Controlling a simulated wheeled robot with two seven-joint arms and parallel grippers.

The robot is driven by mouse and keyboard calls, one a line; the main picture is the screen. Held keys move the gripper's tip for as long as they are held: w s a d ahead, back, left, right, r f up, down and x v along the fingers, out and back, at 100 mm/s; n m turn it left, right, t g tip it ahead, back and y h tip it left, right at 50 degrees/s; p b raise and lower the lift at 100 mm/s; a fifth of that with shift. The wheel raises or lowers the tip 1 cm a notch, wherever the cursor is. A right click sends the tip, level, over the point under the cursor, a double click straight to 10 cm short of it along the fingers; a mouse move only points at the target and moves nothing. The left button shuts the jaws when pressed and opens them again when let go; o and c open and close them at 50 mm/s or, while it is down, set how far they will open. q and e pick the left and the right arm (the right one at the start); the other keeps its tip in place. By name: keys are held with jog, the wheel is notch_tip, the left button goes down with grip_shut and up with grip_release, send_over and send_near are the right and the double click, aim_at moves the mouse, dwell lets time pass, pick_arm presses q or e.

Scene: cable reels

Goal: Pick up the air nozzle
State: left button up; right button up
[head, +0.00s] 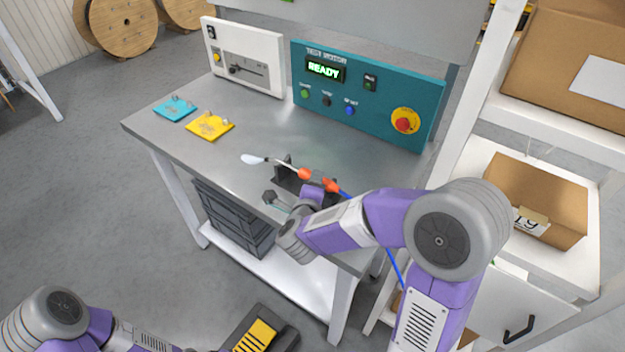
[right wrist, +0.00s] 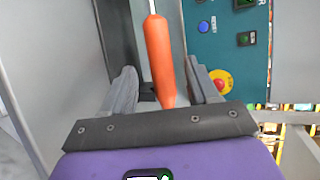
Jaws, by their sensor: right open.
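The air nozzle (head: 305,174) has an orange grip, a thin metal stem with a pale tip pointing left, and a blue hose at its right end. It lies at a dark holder (head: 283,163) near the front right of the grey bench. My right gripper (head: 290,200) is at the bench's front edge, just in front of the nozzle and partly hidden by its own wrist. In the right wrist view my right gripper (right wrist: 160,90) is open, with the orange grip (right wrist: 157,50) showing between its two fingers. Contact cannot be told. My left gripper is out of view.
A teal test panel (head: 350,121) and a white gauge panel (head: 243,73) stand at the bench's back. A teal plate (head: 174,108) and a yellow plate (head: 210,126) lie on the left. A shelf with cardboard boxes (head: 535,195) stands right. The bench middle is clear.

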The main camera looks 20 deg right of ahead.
jog(key=x, duration=0.5)
jog(key=shift+w+a+r+b, duration=0.1)
jog(key=shift+w+a+b, duration=0.25)
jog(key=shift+b, duration=0.05)
grip_shut()
